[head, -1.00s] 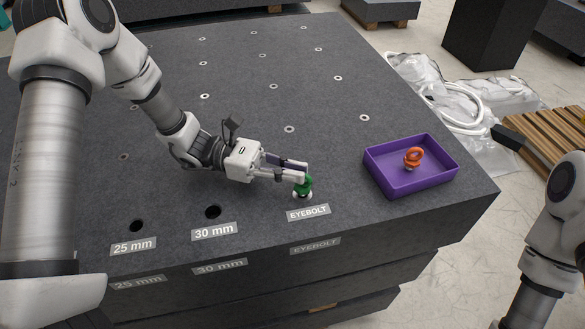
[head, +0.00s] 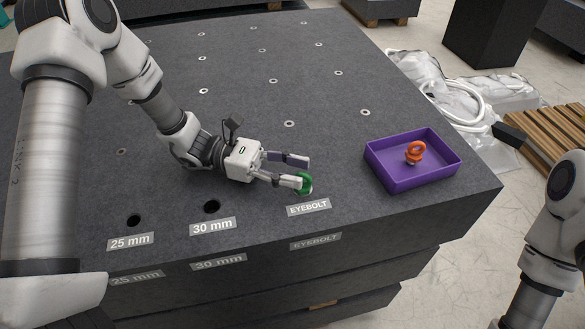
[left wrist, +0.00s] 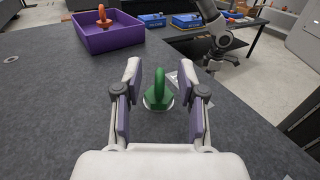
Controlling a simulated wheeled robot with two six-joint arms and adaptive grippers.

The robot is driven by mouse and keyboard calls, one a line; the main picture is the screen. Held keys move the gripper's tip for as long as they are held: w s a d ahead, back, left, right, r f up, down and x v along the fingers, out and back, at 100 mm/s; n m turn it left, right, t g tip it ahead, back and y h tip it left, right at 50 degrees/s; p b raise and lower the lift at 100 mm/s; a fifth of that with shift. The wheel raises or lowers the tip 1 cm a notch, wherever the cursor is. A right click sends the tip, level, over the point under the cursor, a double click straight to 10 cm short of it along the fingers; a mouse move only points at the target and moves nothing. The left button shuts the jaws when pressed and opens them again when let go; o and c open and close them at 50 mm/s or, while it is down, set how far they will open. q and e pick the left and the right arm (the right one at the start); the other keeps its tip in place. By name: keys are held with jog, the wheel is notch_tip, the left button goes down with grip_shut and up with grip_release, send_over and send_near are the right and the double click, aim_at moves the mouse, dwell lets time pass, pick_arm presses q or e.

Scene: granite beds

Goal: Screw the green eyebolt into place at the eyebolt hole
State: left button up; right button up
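The green eyebolt (head: 305,184) stands upright at the eyebolt hole, behind the EYEBOLT label (head: 308,207). In the left wrist view the green eyebolt (left wrist: 158,97) shows its ring and shoulder, with a pale rim around its base. How deep its thread sits is hidden. My left gripper (head: 303,172) is open, with one finger on each side of the eyebolt; in the left wrist view its fingers (left wrist: 161,75) show gaps to the ring.
A purple tray (head: 386,180) holding an orange eyebolt (head: 415,152) stands right of the hole. Open holes marked 25 mm (head: 134,220) and 30 mm (head: 212,206) lie to the left. The granite's front edge is close to the labels.

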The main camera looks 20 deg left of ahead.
pick_arm(q)
jog(key=a+p, duration=0.1)
jog(key=a, duration=0.1)
jog(key=a+p, duration=0.1)
jog(key=a, duration=0.1)
jog(key=shift+s+a+r, duration=0.15)
jog(key=shift+a, duration=0.35)
jog(key=shift+a, duration=0.35)
jog(key=a, duration=1.1)
jog(key=shift+s+a, duration=0.15)
jog(key=shift+s, duration=0.25)
